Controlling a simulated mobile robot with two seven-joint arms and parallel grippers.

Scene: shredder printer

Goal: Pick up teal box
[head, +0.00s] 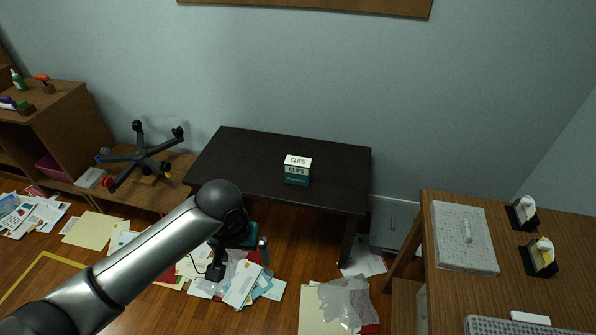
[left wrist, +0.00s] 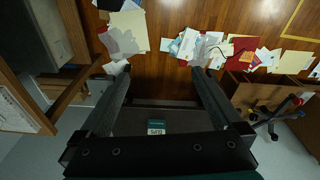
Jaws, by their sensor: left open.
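The teal box (head: 297,171) is a small carton with a white top lettered CLIPS and teal lower sides. It stands upright on the dark table (head: 240,160), right of the table's middle. In the left wrist view the teal box (left wrist: 156,127) shows between my fingers, beyond them on the dark tabletop. My left gripper (head: 264,252) is in front of the table, left of and nearer than the box, apart from it. In the left wrist view my left gripper (left wrist: 160,73) is open and empty. My right gripper is in neither view.
A wooden desk (head: 500,284) with a grey device and card holders stands at the right. A low wooden shelf with an upturned chair base (head: 141,157) is at the left. Papers (head: 240,284) litter the floor below the table. The tabletop around the box is clear.

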